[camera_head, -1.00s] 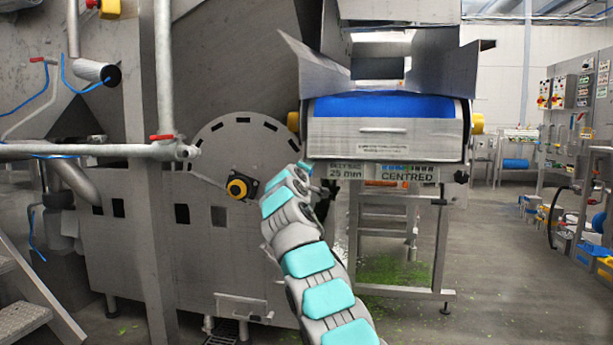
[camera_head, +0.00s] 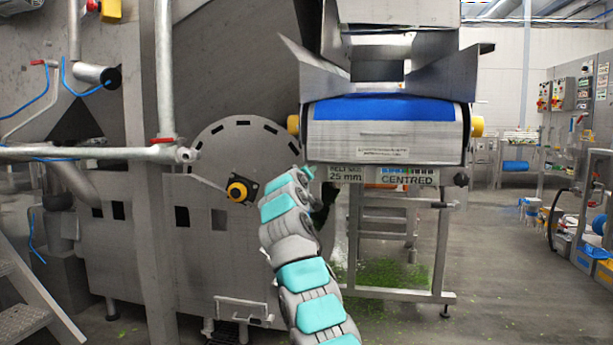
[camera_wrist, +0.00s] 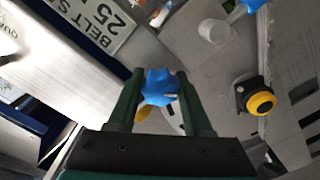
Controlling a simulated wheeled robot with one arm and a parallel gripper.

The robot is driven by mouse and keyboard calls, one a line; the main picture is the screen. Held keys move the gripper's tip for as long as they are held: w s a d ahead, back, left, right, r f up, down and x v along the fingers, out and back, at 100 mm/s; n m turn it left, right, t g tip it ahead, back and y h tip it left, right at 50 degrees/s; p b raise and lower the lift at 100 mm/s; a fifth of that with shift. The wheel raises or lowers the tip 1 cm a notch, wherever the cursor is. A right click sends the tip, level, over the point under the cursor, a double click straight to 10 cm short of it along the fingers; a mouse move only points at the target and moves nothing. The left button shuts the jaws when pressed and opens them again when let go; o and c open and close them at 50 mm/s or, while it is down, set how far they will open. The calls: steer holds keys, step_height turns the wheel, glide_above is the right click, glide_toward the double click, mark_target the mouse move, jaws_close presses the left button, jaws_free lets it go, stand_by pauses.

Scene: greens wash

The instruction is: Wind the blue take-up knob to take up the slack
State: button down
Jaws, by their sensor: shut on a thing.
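The blue take-up knob (camera_wrist: 160,88) is a lobed blue star knob in the wrist view. My gripper (camera_wrist: 163,97) has its two dark green fingers on either side of it and is shut on it. In the head view my arm reaches up to the left end of the conveyor and hides the knob there. The conveyor has a blue belt (camera_head: 385,107). A sign below it reads 25 mm (camera_head: 345,174), and beside it another sign reads CENTRED (camera_head: 407,177).
A yellow-centred knob or bearing (camera_head: 237,190) sits on the drum housing left of my arm; a similar one shows in the wrist view (camera_wrist: 260,102). A horizontal pipe (camera_head: 90,152) runs at the left. Open floor (camera_head: 510,260) lies to the right, with wall panels beyond.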

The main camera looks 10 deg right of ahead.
steer(key=shift+f, duration=0.15)
steer(key=shift+c, duration=1.6)
jaws_free()
steer(key=shift+s, duration=0.15)
steer(key=b+v, duration=0.2)
steer(key=v, duration=0.5)
steer(key=shift+s, duration=0.15)
steer(key=shift+c, duration=0.2)
